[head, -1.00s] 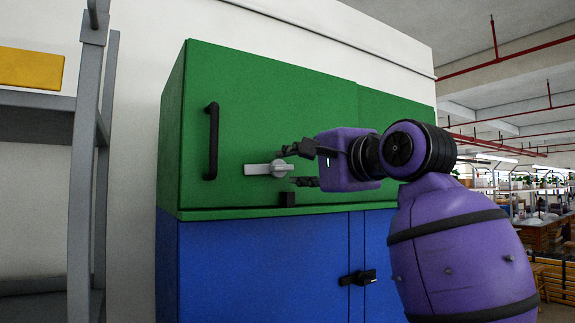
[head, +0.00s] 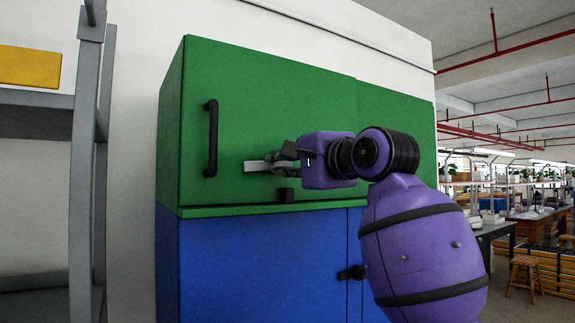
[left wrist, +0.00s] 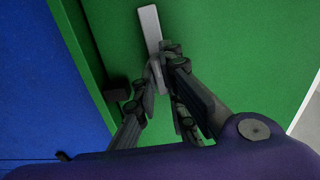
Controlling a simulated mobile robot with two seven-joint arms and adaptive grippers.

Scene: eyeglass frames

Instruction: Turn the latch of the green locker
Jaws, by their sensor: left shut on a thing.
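The green locker (head: 300,100) sits on top of a blue cabinet. Its latch (head: 256,166) is a flat silver handle on the door, lying about level and pointing left in the head view. My left gripper (head: 281,162) is shut on the latch near its pivot end, reaching in from the right. In the left wrist view, the latch (left wrist: 149,28) sticks out beyond the fingertips (left wrist: 157,76). The fingers hide the latch's pivot. My right gripper is in neither view.
A black vertical door handle (head: 211,138) is left of the latch. A small black block (head: 287,196) sits just below the gripper. The blue cabinet (head: 265,255) has a black latch (head: 352,273). A grey rack (head: 85,150) stands at the left.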

